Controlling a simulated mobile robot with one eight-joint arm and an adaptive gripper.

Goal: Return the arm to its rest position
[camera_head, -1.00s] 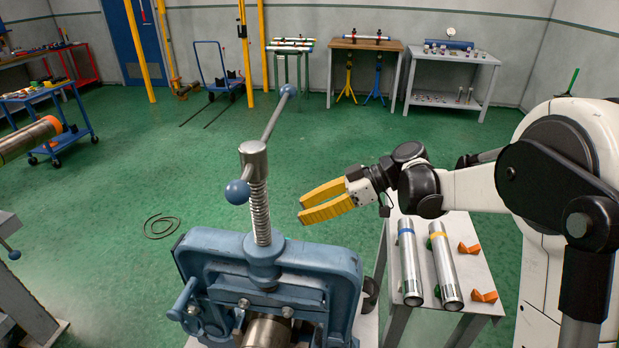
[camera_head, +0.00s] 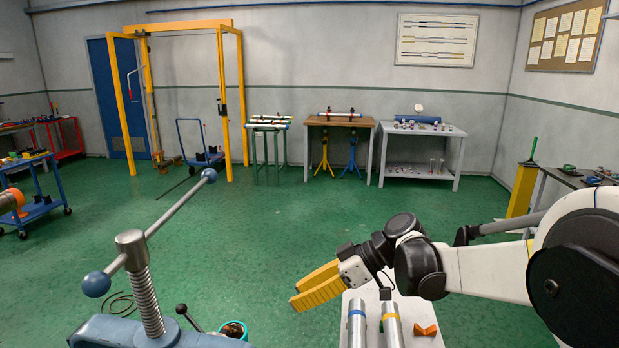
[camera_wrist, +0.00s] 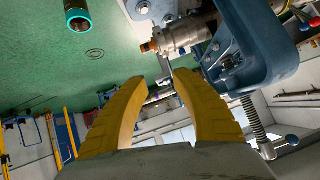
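My gripper (camera_head: 298,290) has two yellow fingers and hangs in free space right of the vise in the head view. In the wrist view its fingertips (camera_wrist: 158,80) stand apart with nothing between them, so it is open and empty. My arm reaches in from the right, bent, with the gripper pointing left. The blue pipe vise (camera_head: 95,332) is at the bottom left of the head view, its body mostly cut off. It also shows at the upper right of the wrist view (camera_wrist: 265,45), with a metal fitting (camera_wrist: 180,38) beside it.
A narrow table (camera_head: 425,343) below my gripper holds a blue-banded pipe (camera_head: 357,325), a yellow-banded pipe (camera_head: 391,325) and an orange block (camera_head: 425,330). The vise's slanted handle (camera_head: 175,208) rises left of my gripper. Green floor (camera_head: 270,225) is clear beyond, towards the back benches.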

